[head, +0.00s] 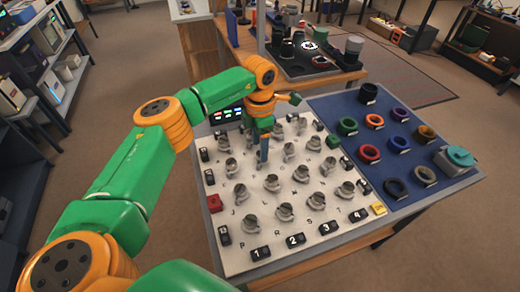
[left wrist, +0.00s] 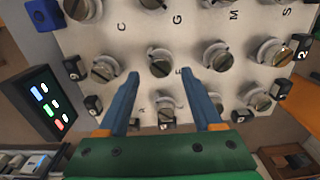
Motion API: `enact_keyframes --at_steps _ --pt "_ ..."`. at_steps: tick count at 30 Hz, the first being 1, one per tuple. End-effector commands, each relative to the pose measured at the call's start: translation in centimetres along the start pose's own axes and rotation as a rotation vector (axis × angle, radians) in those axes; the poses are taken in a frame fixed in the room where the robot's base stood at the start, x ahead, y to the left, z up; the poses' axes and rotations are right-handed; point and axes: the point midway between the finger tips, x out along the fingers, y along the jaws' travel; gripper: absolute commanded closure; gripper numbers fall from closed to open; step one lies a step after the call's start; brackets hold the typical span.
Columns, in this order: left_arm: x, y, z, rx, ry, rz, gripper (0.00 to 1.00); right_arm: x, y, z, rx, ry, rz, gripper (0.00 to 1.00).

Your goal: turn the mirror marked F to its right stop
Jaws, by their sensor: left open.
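Rows of round grey mirror mounts with slotted knobs stand on a white board (head: 215,178), with letters printed between them. In the left wrist view, one mirror (left wrist: 160,62) lies in line with the gap between my fingertips. A letter that looks like F or E is printed just right of it; I cannot tell which. My left gripper (left wrist: 161,76) is open, its two blue fingers spread on either side of that mirror. Contact cannot be told. In the head view, my left gripper (head: 264,160) points down over the board's back half and hides part of it. My right gripper is not seen.
Other mirrors (left wrist: 215,55) stand close on both sides. Black numbered blocks line the board's edges, with a red block (head: 214,203) at left and a yellow one (head: 379,208) at right. A display (head: 227,115) stands behind. A blue mat (head: 350,105) with coloured rings lies right.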

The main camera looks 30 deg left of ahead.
Motion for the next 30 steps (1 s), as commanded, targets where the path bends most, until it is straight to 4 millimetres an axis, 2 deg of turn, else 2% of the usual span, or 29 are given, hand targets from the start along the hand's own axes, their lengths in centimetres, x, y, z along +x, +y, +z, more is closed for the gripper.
enact_keyframes --at_steps 3,7,21,23,27,30 --pt "-2.5 0.1 0.1 0.0 -0.004 0.003 0.33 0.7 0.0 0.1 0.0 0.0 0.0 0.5" --pt "-4.5 0.0 0.1 0.0 -0.003 0.002 0.33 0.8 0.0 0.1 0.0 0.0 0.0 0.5" --pt "-5.1 0.0 0.0 0.001 -0.001 0.0 0.33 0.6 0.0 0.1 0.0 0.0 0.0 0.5" --pt "-5.9 0.0 0.0 0.001 -0.001 0.0 0.33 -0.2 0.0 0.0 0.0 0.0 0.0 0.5" --pt "-9.8 0.0 0.0 0.001 -0.001 0.0 0.33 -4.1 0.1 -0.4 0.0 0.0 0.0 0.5" --pt "-11.8 0.0 0.0 0.001 -0.001 0.0 0.33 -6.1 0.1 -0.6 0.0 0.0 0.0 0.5"
